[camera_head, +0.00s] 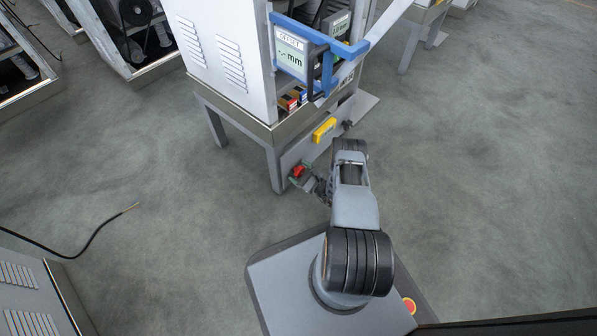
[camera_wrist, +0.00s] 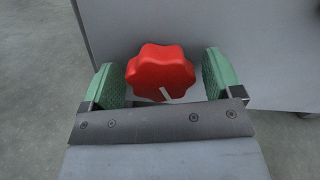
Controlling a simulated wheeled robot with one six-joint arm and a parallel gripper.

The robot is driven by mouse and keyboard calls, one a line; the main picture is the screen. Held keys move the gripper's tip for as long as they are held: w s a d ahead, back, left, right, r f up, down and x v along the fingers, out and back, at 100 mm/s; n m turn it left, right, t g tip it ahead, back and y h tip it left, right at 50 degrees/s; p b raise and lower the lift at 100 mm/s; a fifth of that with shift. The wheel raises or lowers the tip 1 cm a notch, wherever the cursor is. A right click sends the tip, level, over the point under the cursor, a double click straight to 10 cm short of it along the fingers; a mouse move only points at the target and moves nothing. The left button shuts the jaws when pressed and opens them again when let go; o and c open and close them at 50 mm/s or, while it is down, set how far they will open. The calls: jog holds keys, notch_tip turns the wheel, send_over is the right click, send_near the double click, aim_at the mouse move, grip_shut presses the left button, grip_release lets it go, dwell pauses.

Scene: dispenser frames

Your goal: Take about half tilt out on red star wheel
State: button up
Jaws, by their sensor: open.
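The red star wheel (camera_wrist: 160,70) is a lobed red knob with a pale line mark near its lower edge, on a grey panel (camera_wrist: 220,40) of the machine. It also shows small in the head view (camera_head: 298,171). My gripper (camera_wrist: 164,78) has green pads and is open, with one finger on the left and one on the right of the wheel. Narrow gaps show between the wheel and both pads. In the head view my gripper (camera_head: 300,175) is at the wheel, low on the machine's front. The wheel's shaft is hidden.
A yellow part (camera_head: 324,130) and a dark knob (camera_head: 347,124) sit on the same panel to the right. Above are a blue frame (camera_head: 345,48) and a display reading "mm" (camera_head: 290,52). A loose black cable (camera_head: 90,240) lies on the floor at left. Floor at right is clear.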

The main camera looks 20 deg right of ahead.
jog(key=c, duration=0.9)
jog(key=shift+m, duration=0.3)
jog(key=m, duration=0.4)
jog(key=shift+m, duration=0.3)
jog(key=m, duration=0.4)
jog(key=shift+m, duration=0.3)
jog(key=m, duration=0.5)
jog(key=shift+a+r, duration=0.1)
jog(key=shift+r, duration=0.05)
jog(key=shift+r+m, duration=0.1)
jog(key=shift+m, duration=2.1)
